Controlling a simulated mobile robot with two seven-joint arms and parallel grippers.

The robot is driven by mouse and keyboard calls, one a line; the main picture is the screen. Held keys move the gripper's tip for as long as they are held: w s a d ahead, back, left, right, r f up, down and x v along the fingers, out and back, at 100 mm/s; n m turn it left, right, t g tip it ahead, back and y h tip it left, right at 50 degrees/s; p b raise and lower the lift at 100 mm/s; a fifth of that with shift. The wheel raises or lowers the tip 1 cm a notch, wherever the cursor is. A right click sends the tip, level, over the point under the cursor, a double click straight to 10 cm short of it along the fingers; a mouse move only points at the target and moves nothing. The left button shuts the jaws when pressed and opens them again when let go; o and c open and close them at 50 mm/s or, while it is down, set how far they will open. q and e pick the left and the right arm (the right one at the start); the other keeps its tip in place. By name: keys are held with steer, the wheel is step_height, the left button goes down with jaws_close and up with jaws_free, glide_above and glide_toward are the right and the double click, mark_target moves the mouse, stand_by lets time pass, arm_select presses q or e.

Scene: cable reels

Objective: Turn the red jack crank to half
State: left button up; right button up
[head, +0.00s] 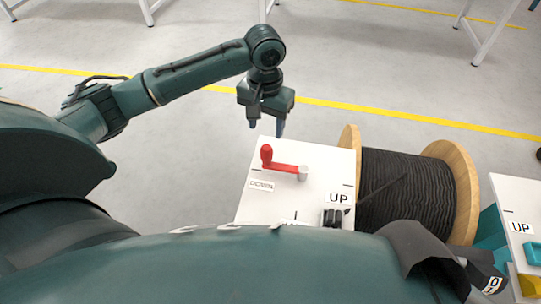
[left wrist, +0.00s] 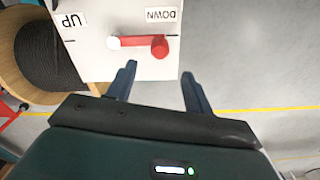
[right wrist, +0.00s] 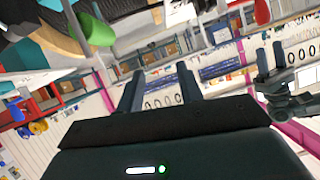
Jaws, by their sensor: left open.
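The red jack crank (head: 284,166) lies on top of a white panel (head: 325,159). Its grip (head: 266,152) is at the end toward the DOWN label (head: 261,185), and its pale hub (head: 303,173) is to the right. My left gripper (head: 266,126) is open, just beyond the panel's far edge. In the left wrist view the crank (left wrist: 140,42) lies ahead of the fingertips (left wrist: 160,68), with the grip roughly in line with the gap. They look apart. My right gripper (right wrist: 160,78) is open, with nothing between its fingers.
A wooden reel of black cable (head: 405,185) stands right of the panel. An UP label (head: 339,198) is on the panel's near right, beside a dark object (head: 334,217). Another panel (head: 516,190) stands farther right. The floor beyond the left gripper is clear.

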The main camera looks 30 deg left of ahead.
mark_target(266, 157)
arm_select(q)
step_height(266, 157, down, 12)
steer(key=shift+s+f+b, duration=0.1)
steer(key=shift+f+b, duration=0.15)
steer(key=shift+b, duration=0.95)
jaws_close()
